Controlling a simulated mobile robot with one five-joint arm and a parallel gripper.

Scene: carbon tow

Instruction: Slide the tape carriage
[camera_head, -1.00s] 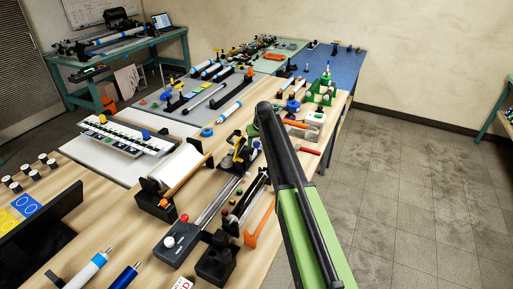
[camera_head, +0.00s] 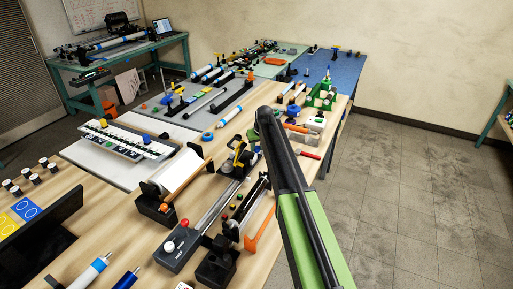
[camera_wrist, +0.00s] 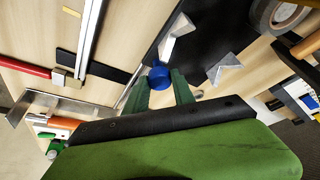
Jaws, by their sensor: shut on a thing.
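In the wrist view, the two green fingers of my gripper (camera_wrist: 160,92) are shut on a round blue knob (camera_wrist: 160,77). The knob stands at the edge of a dark plate (camera_wrist: 205,45) with pale metal pieces on it. In the head view, a black and yellow carriage (camera_head: 239,156) sits near the far end of a grey rail (camera_head: 211,208). My arm hides my gripper in the head view. I cannot tell how the knob joins the carriage.
A white roll (camera_head: 181,170) on a black stand lies left of the rail. A black block (camera_head: 214,269) stands at its near end, and an orange tool (camera_head: 259,231) lies to its right. A grey tape roll (camera_wrist: 281,12) shows in the wrist view. The floor at right is clear.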

